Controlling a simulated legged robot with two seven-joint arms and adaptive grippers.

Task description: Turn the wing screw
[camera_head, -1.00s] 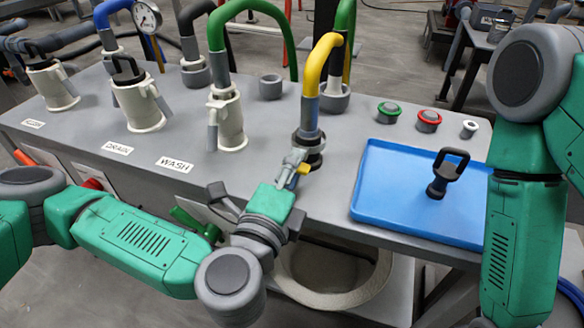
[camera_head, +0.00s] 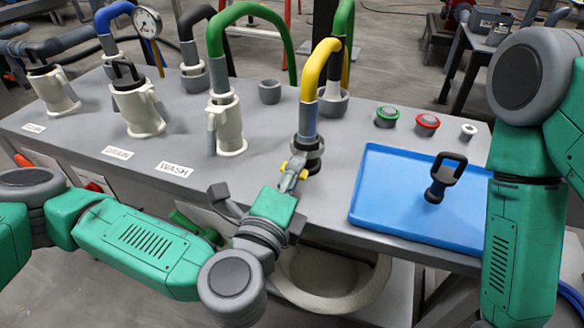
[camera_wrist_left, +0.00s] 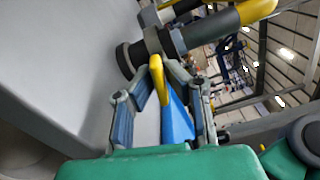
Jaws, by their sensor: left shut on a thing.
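The yellow wing screw (camera_head: 285,167) sits at the dark collar (camera_head: 308,150) at the foot of the yellow-topped pipe (camera_head: 322,68), near the table's front edge. My left gripper (camera_head: 293,174) reaches up to it and is shut on it. In the head view, yellow shows on both sides of the fingers. In the left wrist view, a yellow wing (camera_wrist_left: 157,76) shows at the fingertips of my left gripper (camera_wrist_left: 167,72), just below the dark collar (camera_wrist_left: 127,60). The fingers hide part of the screw. My right arm shows at the right, but its gripper is out of view.
A blue tray (camera_head: 400,218) with a black-handled part (camera_head: 441,180) lies right of the pipe. Green (camera_head: 387,116) and red (camera_head: 427,124) buttons stand behind it. White fittings (camera_head: 230,125) with hoses stand to the left. A round basin (camera_head: 320,290) is below the table edge.

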